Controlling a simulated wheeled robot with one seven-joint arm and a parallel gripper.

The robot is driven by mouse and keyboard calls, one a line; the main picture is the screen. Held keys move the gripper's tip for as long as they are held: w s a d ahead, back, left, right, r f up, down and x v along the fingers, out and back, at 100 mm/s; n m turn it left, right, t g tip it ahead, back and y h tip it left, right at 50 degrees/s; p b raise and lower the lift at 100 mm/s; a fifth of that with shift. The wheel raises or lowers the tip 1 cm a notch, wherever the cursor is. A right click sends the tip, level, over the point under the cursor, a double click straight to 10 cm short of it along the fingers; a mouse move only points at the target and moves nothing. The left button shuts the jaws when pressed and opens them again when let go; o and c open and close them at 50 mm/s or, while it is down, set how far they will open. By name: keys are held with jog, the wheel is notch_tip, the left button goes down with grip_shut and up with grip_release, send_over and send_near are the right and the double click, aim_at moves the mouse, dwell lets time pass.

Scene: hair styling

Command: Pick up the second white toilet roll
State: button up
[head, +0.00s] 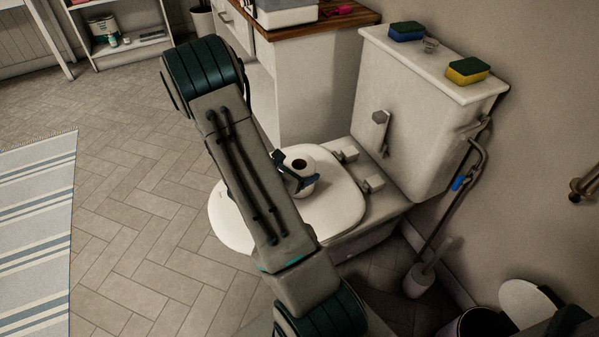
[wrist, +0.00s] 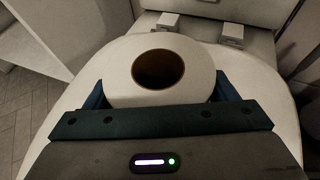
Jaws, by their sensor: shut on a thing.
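A white toilet roll (head: 300,172) stands upright over the closed toilet lid (head: 338,200), its brown core hole facing up. In the wrist view the roll (wrist: 160,78) sits between the two fingers of my gripper (wrist: 160,92), one on each side. My gripper (head: 299,180) is shut on the roll, low around its sides. The roll's lower part is hidden by the gripper, so I cannot tell whether it touches the lid. My arm covers the left part of the toilet in the head view. Only one roll is in view.
The toilet tank (head: 420,105) rises behind the lid, with two sponges and a small glass on top. A cabinet (head: 315,85) stands at the back. A toilet brush (head: 420,280) and bin (head: 475,322) are at right. Floor at left is clear around a striped rug (head: 38,225).

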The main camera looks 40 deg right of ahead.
jog(key=shift+r, duration=0.65)
notch_tip(320, 180, up, 3)
jog(key=shift+f+p, duration=0.1)
jog(key=shift+p, duration=0.8)
jog(key=s+d+r+p, duration=0.5)
jog(key=s+r+p, duration=0.2)
jog(key=s+p, duration=0.3)
jog(key=shift+s+p, duration=0.2)
jog(key=shift+p, duration=0.65)
jog(key=shift+a+f, duration=0.1)
